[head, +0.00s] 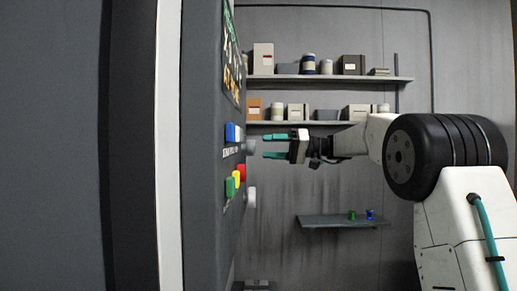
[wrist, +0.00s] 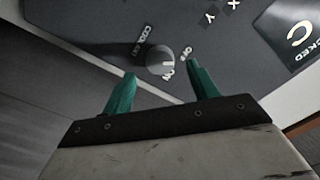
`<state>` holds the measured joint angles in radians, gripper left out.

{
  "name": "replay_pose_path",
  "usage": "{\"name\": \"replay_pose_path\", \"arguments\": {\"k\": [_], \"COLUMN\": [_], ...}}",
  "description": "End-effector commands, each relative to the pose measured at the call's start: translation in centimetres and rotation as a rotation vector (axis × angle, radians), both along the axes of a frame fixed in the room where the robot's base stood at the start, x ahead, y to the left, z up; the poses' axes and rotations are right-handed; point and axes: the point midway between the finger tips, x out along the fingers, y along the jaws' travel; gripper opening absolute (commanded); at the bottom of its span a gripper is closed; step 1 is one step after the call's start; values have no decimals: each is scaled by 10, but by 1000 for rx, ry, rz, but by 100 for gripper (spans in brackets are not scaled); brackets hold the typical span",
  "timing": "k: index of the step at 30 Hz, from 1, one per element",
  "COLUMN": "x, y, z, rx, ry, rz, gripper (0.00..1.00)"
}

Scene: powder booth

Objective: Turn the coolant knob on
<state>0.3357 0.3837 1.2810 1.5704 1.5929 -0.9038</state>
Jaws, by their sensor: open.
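The coolant knob (wrist: 160,60) is a round grey knob on the dark panel in the wrist view, with a "COOLANT" label beside it and "OFF" and "ON" marks at its right and lower right. In the head view a grey knob (head: 250,146) stands out from the panel by the blue and white buttons. My gripper (head: 262,146) has teal fingers pointing at this knob. In the wrist view my gripper (wrist: 160,85) is open, its fingertips on either side just short of the knob. Whether they touch it I cannot tell.
The control panel (head: 212,120) also carries blue, white, red, yellow and green buttons (head: 237,178) and another grey knob (head: 251,196) below. Shelves (head: 330,78) with boxes and jars hang on the back wall. A small shelf (head: 335,221) holds two small coloured items.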

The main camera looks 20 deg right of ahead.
Motion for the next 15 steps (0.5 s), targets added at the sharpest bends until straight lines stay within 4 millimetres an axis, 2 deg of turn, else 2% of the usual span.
{"name": "replay_pose_path", "arguments": {"k": [1, 6, 15], "x": [2, 9, 13], "y": [9, 30, 40], "z": [0, 0, 0], "rx": [0, 0, -1], "ry": [1, 1, 2], "rz": [4, 2, 0], "gripper": [59, 59, 59]}}
